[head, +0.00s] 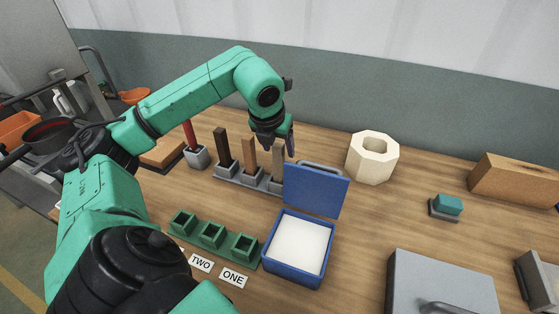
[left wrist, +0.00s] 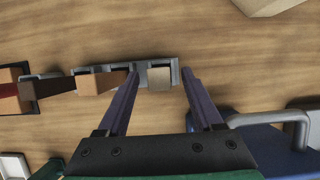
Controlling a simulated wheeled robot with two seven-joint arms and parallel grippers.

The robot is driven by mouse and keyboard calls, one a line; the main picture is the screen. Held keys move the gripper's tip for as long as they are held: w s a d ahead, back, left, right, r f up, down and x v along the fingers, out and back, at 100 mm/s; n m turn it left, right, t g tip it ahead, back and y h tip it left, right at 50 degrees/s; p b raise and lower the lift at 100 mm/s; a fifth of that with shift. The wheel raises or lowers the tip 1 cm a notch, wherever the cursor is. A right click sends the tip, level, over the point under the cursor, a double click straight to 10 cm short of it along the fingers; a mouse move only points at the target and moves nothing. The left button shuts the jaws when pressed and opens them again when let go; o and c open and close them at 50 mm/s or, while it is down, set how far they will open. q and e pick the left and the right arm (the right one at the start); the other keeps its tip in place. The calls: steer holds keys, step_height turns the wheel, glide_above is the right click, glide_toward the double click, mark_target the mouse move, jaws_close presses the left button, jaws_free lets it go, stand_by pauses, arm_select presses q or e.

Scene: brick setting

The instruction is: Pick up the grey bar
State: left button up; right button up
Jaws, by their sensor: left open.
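The grey bar (head: 278,158), a beige-grey upright bar, stands in the right-hand slot of a grey rack (head: 228,174). In the left wrist view its square top (left wrist: 159,78) shows between the two fingertips, with a gap on each side. My left gripper (head: 279,142) is open and points down over the bar; its fingers partly cover the bar's upper end in the head view. A brown bar (head: 249,150) and a dark brown bar (head: 222,146) stand in the same rack to the left. My right gripper is not in view.
A red bar (head: 189,134) stands in its own grey holder at left. A blue box (head: 293,274) with its lid raised stands close in front of the rack. A green three-socket block (head: 212,236), a cream octagonal ring (head: 372,158) and a grey case (head: 440,285) also stand on the table.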

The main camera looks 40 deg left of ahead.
arm_select(q)
steer(key=shift+x, duration=0.95)
jaws_close()
steer(key=shift+r, duration=0.15)
